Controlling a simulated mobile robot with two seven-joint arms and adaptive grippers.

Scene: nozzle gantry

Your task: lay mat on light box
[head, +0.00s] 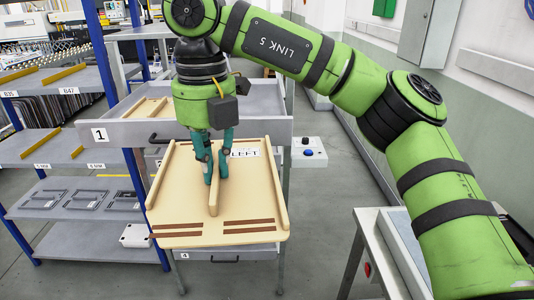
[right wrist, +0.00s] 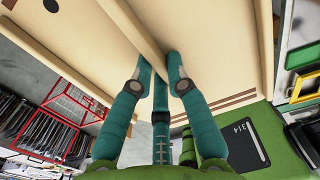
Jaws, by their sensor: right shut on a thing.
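My right gripper (head: 216,178) points down and is shut on the middle rib (head: 214,196) of a pale wooden board (head: 180,205). The board has side rails, two pairs of brown strips along its near edge and a label reading LEFT. In the right wrist view the fingers (right wrist: 160,75) close on both sides of the rib (right wrist: 132,30), with the board (right wrist: 215,40) behind. I cannot tell whether the board rests on the drawer unit or hangs clear of it. I see nothing I can name for sure as the mat or the light box. My left gripper is out of view.
A grey drawer unit (head: 118,131) marked 1 stands behind the board. Blue-framed shelves (head: 75,225) with grey plates are at left. A grey-topped table (head: 378,222) stands at lower right, under my right arm. Open floor (head: 325,195) lies between board and table.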

